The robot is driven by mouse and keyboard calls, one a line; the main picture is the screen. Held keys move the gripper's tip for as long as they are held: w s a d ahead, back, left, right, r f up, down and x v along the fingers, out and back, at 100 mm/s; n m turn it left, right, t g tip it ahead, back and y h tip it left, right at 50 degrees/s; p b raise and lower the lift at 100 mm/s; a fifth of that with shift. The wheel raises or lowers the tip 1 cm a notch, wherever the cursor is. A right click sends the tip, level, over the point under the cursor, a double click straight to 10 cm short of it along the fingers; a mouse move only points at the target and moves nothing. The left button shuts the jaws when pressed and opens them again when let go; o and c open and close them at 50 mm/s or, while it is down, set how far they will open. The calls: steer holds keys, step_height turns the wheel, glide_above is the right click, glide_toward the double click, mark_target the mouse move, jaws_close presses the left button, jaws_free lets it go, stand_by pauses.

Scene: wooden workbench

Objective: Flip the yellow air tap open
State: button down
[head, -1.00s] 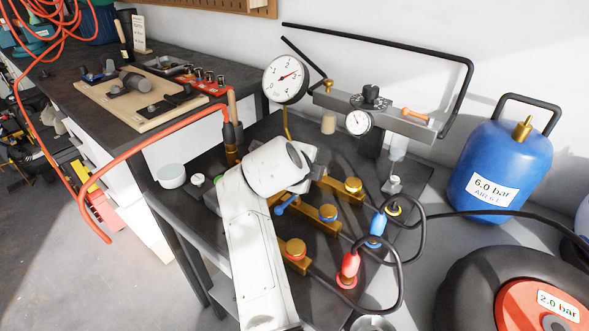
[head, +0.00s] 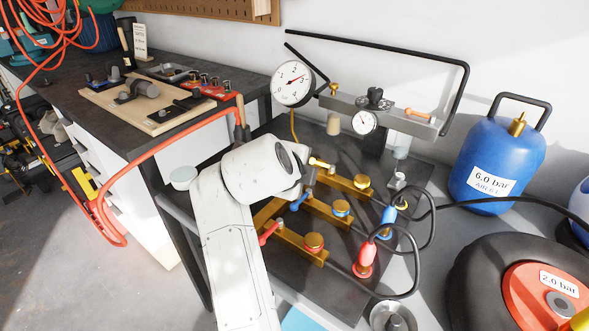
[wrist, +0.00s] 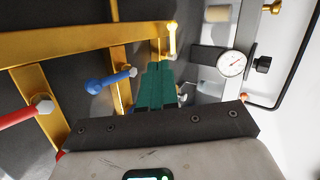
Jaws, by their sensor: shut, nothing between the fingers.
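The yellow air tap (head: 321,163) has a small yellow lever on the farthest of the brass branches in the head view. In the wrist view the yellow lever (wrist: 172,38) stands just beyond my fingertips, slightly right of them. My gripper (wrist: 158,68) is shut and empty, its green fingers together; a small gap seems to part them from the lever, but contact is hard to judge. In the head view my gripper (head: 309,174) is partly hidden behind my wrist, close beside the yellow tap.
The blue lever (wrist: 105,83) and red lever (wrist: 17,113) sit on neighbouring brass branches to the left in the wrist view. Round brass knobs, hoses and blue and red couplings (head: 365,260) crowd the right. A gauge bar (head: 380,115) stands behind; a blue tank (head: 498,165) stands right.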

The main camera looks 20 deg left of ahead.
steer(key=shift+v, duration=1.7)
steer(key=shift+a, duration=0.15)
